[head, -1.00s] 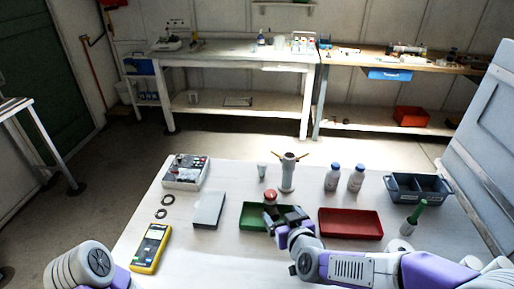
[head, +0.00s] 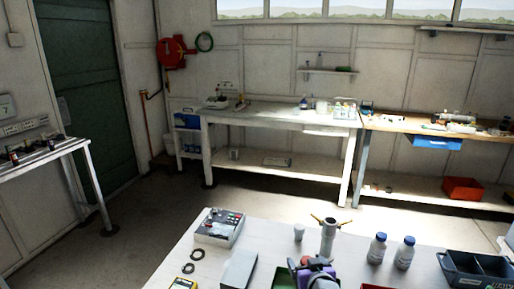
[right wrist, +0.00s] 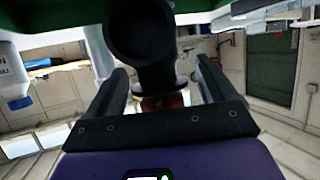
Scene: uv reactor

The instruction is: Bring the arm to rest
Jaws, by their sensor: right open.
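My right gripper (head: 313,272) is at the bottom edge of the head view, over the green tray (head: 281,279), its lower part cut off. A small red-topped thing (head: 306,261) shows just behind it. In the right wrist view, which looks upside down, the two fingers of my right gripper (right wrist: 161,88) stand apart. A black round-ended piece (right wrist: 140,30) shows between them, with a dark red part (right wrist: 162,102) beyond. I cannot tell whether the fingers touch it. My left gripper is out of view.
The white table carries a control box (head: 218,227), dark rings (head: 191,262), a grey panel (head: 239,268), a stand with brass arms (head: 328,237), two blue-capped bottles (head: 377,250) and a dark bin (head: 474,268). A workbench (head: 270,116) stands behind, across open floor.

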